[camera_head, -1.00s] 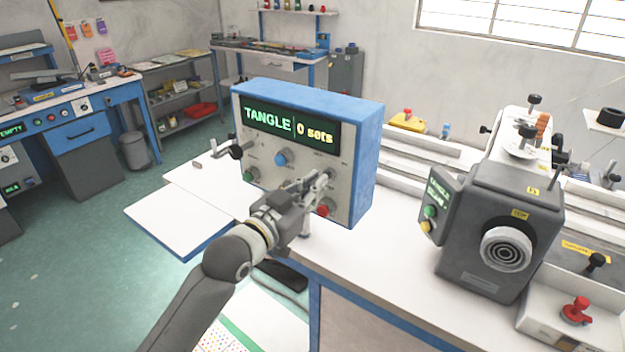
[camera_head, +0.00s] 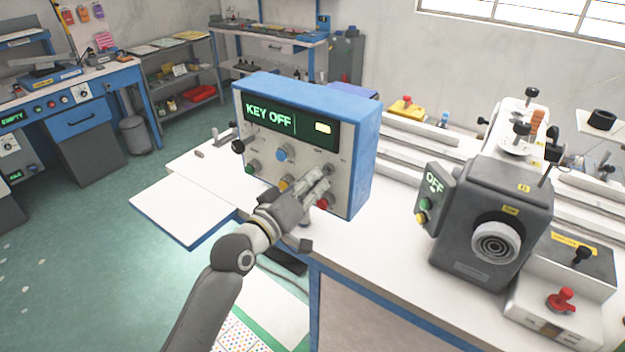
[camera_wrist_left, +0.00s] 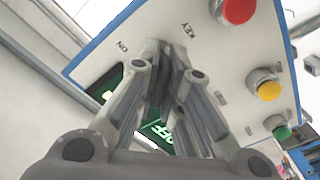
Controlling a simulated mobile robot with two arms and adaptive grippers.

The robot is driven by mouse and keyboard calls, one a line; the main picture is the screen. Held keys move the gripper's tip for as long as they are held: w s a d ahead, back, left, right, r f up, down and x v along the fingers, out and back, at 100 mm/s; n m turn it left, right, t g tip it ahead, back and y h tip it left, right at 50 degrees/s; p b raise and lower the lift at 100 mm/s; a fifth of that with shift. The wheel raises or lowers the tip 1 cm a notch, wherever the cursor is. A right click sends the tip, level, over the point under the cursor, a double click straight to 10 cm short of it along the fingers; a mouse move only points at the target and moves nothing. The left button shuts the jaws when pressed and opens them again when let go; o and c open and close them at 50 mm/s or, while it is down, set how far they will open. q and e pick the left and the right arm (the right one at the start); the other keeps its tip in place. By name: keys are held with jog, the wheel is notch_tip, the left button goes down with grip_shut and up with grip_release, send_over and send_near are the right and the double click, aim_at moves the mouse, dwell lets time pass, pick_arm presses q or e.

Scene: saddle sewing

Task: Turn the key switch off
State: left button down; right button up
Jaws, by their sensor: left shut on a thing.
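The control box (camera_head: 352,130) has a blue casing and a grey front panel, and stands on the white table. Its display (camera_head: 275,118) reads "KEY OFF" in green. The key switch (camera_head: 329,169) is at the right of the panel, mostly covered by my fingers. My left gripper (camera_head: 324,181) is at the panel with its fingers closed around the key. In the left wrist view the fingers (camera_wrist_left: 163,62) meet beside the "KEY" and "ON" labels and hide the key itself. My right gripper is not in view.
A red button (camera_head: 325,202) sits just below the fingers, with yellow, green and blue controls to the left. The dark machine (camera_head: 490,205) at the right has a small screen (camera_head: 434,183) reading "OFF". White table surface lies between it and the box.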

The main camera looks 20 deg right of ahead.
pick_arm(q)
jog(key=shift+n, duration=0.5)
jog(key=c, duration=1.6)
grip_release()
jog(key=shift+a, duration=0.1)
jog(key=v, duration=1.2)
